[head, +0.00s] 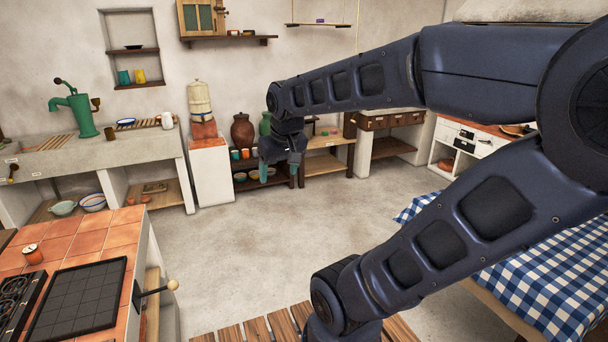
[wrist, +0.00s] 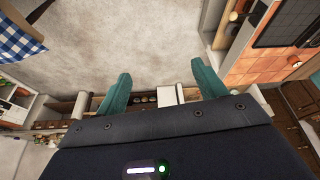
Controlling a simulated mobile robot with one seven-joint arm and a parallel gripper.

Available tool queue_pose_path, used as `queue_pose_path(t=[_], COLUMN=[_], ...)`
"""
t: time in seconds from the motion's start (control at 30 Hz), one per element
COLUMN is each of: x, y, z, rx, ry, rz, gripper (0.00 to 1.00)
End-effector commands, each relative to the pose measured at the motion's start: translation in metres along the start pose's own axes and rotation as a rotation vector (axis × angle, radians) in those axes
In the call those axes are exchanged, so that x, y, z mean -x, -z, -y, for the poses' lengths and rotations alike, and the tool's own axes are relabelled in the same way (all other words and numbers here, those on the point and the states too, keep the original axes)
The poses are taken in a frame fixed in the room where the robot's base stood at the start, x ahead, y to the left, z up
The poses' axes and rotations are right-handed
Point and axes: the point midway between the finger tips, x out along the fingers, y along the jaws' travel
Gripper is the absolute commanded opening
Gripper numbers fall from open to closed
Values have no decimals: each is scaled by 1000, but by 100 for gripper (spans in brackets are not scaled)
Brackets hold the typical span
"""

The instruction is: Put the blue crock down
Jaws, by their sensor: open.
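My gripper (head: 280,168) is raised in mid-air in the middle of the head view, its fingers pointing down. Its two teal fingers also show in the wrist view (wrist: 160,75), spread wide apart with nothing between them. I cannot make out a blue crock for certain in either view. My gripper and arm hide part of the far shelves.
A low dark shelf (head: 240,186) with pots and bowls stands by the back wall, a stone sink counter (head: 90,157) at left. A tiled counter (head: 117,235) is near left, a table with a blue checked cloth (head: 540,270) at right. The middle floor is clear.

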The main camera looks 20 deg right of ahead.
Motion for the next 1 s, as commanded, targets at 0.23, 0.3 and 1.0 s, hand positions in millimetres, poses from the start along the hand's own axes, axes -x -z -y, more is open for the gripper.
queue_pose_path(t=[0.23,0.3,1.0], x=[11,12,12], y=[-39,-44,-47], z=[-40,-43,-45], rx=[-131,-145,-154], ry=[-38,-42,-44], rz=[-39,-43,-45], gripper=[70,70,70])
